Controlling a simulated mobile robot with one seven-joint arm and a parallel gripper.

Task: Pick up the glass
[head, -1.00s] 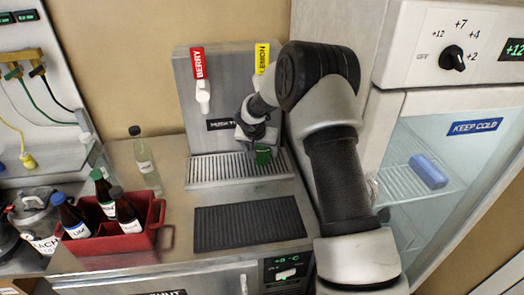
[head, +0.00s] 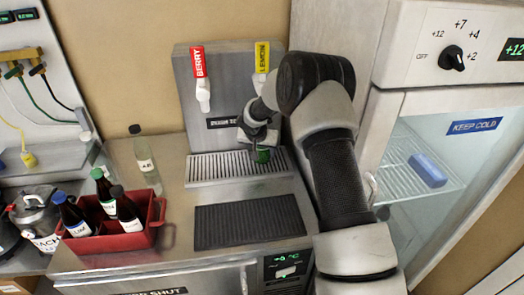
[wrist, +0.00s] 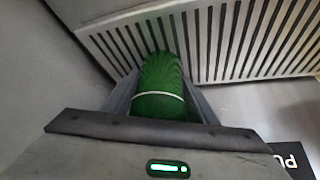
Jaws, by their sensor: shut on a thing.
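The green glass (head: 263,155) is at the drip tray (head: 200,171), under the lemon tap, mostly covered by my gripper in the head view. My gripper (head: 261,149) reaches down on it from above. In the wrist view the green glass (wrist: 160,82) sits between the two fingers, with a pale ring around it and the slotted tray beyond. My gripper (wrist: 158,100) is shut on it. I cannot tell whether the glass touches the tray or is slightly raised.
The dispenser has a red berry tap (head: 200,88) and a yellow lemon tap (head: 262,60). A clear bottle (head: 145,160) and a red crate (head: 150,222) of bottles stand left. A dark ribbed mat (head: 250,222) lies bare in front. A glass-fronted cooler (head: 425,130) stands right.

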